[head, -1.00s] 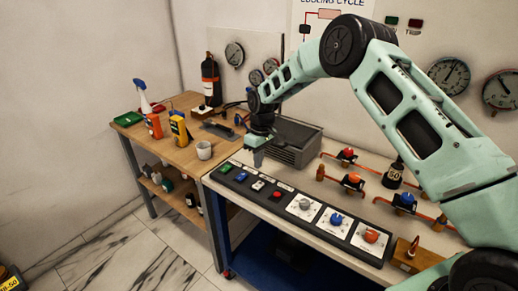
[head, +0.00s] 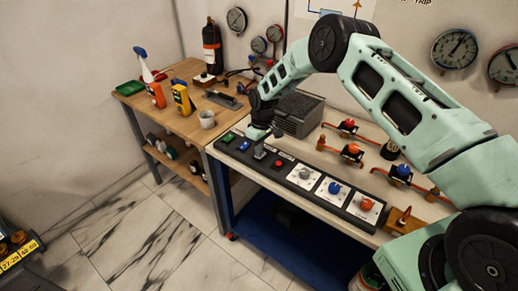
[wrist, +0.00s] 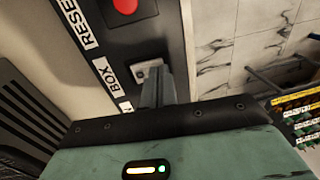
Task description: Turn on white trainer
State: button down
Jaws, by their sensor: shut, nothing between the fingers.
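The white switch (wrist: 147,67) sits on the dark control panel, beside a partly hidden label that reads "BOX". My gripper (wrist: 158,74) is shut and empty, and its fingertips overlap the edge of the white switch in the wrist view. I cannot tell whether they touch it.
A red button (head: 279,163) and a blue button (head: 244,146) flank the spot, with a green button (head: 229,137) farther left. Grey, blue and orange knobs are to the right. A grey ribbed box (head: 299,114) stands behind my gripper.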

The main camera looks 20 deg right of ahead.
jog(key=shift+s+a+f+h+b, duration=0.2)
jog(key=shift+f+h+b, duration=0.1)
jog(key=shift+f+b, duration=0.15)
jog(key=shift+w+d+r, duration=0.1)
jog(key=shift+r, duration=0.15)
jog(key=shift+d, duration=0.1)
jog(key=shift+w+d, duration=0.1)
jog(key=shift+w+d+r, duration=0.2)
jog(key=shift+w+d, duration=0.2)
jog(key=shift+d, duration=0.05)
